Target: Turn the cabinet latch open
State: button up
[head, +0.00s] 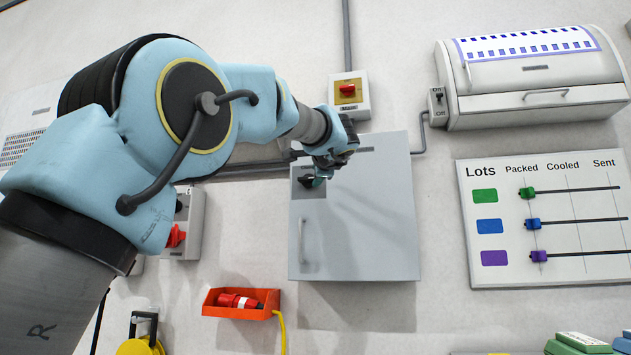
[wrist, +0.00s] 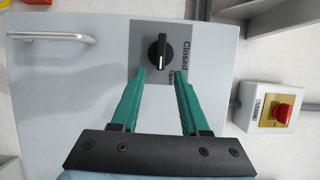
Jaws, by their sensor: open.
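The grey cabinet (head: 370,220) hangs on the wall, with its door shut. Its latch is a black knob with a white pointer line (wrist: 160,51) on a darker grey plate, in the wrist view's upper middle. The plate carries the words "Closed" and "Open", and the pointer lies nearer "Closed". My gripper (wrist: 161,76) has two green fingers, open and empty. The fingertips point at the knob, one to each side and just short of it in the picture; I cannot tell the depth gap. In the head view my gripper (head: 318,182) partly hides the knob.
The cabinet's bar handle (head: 303,241) also shows in the wrist view (wrist: 50,38). A red switch on a yellow plate (head: 348,91) is above the cabinet. An orange tray (head: 237,312) with a red plug is below left. A lots board (head: 550,220) is at right.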

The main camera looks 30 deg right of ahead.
jog(key=b+v, duration=0.1)
jog(key=v, duration=0.6)
jog(key=shift+s+a+b, duration=0.15)
jog(key=shift+s+b, duration=0.15)
jog(key=shift+b, duration=0.1)
jog(key=w+a+f+n+g+y, duration=0.1)
jog(key=w+a+f, duration=0.2)
jog(key=f, duration=0.4)
jog(key=w+a+f+n+g+y, duration=0.1)
jog(key=w+a+f+g, duration=0.2)
jog(key=f, duration=0.5)
jog(key=w+a+f+n+y, duration=0.2)
jog(key=w+a+f, duration=0.15)
jog(key=f, duration=0.35)
jog(key=w+a+f+n+g+y, duration=0.1)
jog(key=a+f+n+g, duration=0.2)
jog(key=a+f, duration=0.55)
jog(key=a+f+n+g+y, duration=0.15)
jog(key=a+f, duration=0.35)
jog(key=f, duration=0.6)
jog(key=s+a+f+n+g, duration=0.7)
jog(key=s+a+f+n, duration=0.5)
jog(key=s+a+f, duration=0.75)
notch_tip(320, 180, up, 20)
jog(key=w+p, duration=0.1)
jog(key=p, duration=2.1)
jog(key=shift+w+a, duration=0.2)
jog(key=shift+w, duration=0.2)
